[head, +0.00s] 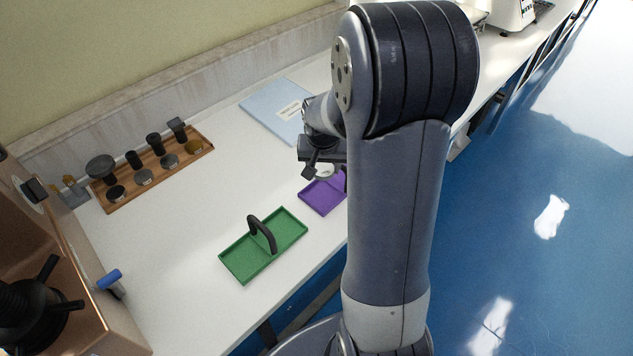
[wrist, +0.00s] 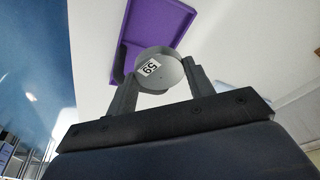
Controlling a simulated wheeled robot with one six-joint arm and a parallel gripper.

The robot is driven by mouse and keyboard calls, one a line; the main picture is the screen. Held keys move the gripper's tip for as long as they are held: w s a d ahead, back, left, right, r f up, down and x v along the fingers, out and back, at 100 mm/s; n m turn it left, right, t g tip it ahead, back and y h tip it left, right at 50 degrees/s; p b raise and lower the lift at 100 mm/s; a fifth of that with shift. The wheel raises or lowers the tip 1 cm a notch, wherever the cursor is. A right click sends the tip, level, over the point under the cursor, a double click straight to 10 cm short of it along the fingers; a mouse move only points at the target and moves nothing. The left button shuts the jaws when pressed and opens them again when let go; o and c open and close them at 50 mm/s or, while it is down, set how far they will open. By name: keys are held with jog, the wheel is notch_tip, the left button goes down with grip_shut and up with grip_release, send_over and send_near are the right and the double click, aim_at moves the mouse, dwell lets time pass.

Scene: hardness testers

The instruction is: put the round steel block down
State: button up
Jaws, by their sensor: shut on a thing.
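The round steel block (wrist: 158,72) is a grey disc with a white label that reads like 65. My gripper (wrist: 158,88) is shut on it, with one finger on each side, in the wrist view. In the head view my gripper (head: 318,168) is above the white bench near the purple tray, and the block (head: 324,171) shows as a small pale disc under it. The purple tray (head: 318,197) is partly hidden by my arm. It also shows beyond the block in the wrist view (wrist: 165,20). I cannot tell the block's exact height above the tray.
A green tray (head: 240,264) with a dark arched handle stands on the bench to the left. A wooden rack (head: 125,203) with several dark pieces and discs is at the back left. A pale blue booklet (head: 268,112) lies behind. White bench is clear between them.

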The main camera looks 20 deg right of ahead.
aim_at(323, 197)
notch_tip(323, 197, down, 9)
jog(key=shift+s+r, duration=0.1)
dwell(0.3)
jog(key=shift+f, duration=0.2)
jog(key=shift+s+a+f+b, duration=0.1)
jog(key=shift+s+f+b, duration=0.15)
jog(key=shift+f+b, duration=0.45)
jog(key=o, duration=1.2)
jog(key=shift+s, duration=0.15)
jog(key=shift+o, duration=0.4)
jog(key=shift+a, duration=0.1)
jog(key=shift+r+p, duration=0.8)
jog(key=shift+p, duration=0.1)
jog(key=v, duration=1.1)
jog(key=shift+w+r, duration=0.3)
jog(key=shift+r, duration=0.2)
